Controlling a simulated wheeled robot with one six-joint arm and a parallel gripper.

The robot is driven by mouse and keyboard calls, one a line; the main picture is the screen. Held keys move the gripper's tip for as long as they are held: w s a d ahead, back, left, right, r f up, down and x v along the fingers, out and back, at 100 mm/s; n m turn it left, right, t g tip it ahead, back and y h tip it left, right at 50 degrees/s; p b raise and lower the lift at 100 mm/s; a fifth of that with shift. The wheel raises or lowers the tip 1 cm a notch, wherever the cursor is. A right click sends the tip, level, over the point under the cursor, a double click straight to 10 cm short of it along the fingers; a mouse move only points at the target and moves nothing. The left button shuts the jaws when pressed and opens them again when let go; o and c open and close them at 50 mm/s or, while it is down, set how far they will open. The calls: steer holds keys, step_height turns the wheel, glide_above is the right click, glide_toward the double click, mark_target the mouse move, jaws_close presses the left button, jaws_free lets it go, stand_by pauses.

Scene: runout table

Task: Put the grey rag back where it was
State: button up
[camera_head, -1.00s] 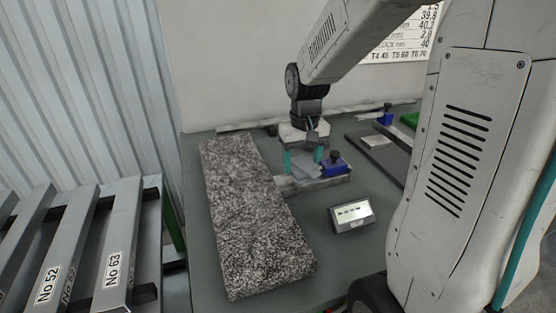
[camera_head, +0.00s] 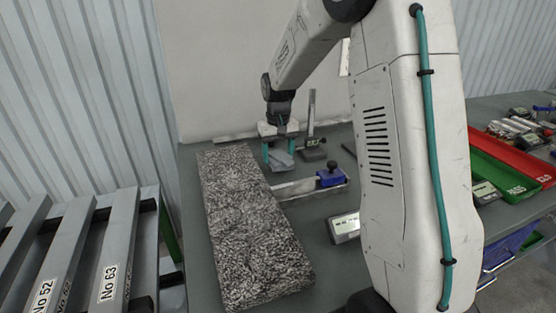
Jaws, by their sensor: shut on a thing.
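My gripper (camera_head: 279,158) is at the back of the runout table, just right of the granite slab's far end. Its two teal fingers are shut on the grey rag (camera_head: 281,160), which shows as a small folded grey piece between and below them. I cannot tell whether the rag touches the table top or hangs just above it.
The speckled granite slab (camera_head: 250,232) fills the table's left part. A metal bar with a blue clamp (camera_head: 331,176) lies right of it. A height gauge (camera_head: 312,128) stands right of my gripper, close by. A small display box (camera_head: 345,227) sits nearer. Green (camera_head: 500,172) and red (camera_head: 520,156) trays are far right.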

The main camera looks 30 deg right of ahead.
steer(key=shift+f, duration=1.15)
steer(key=shift+f, duration=0.15)
steer(key=o, duration=1)
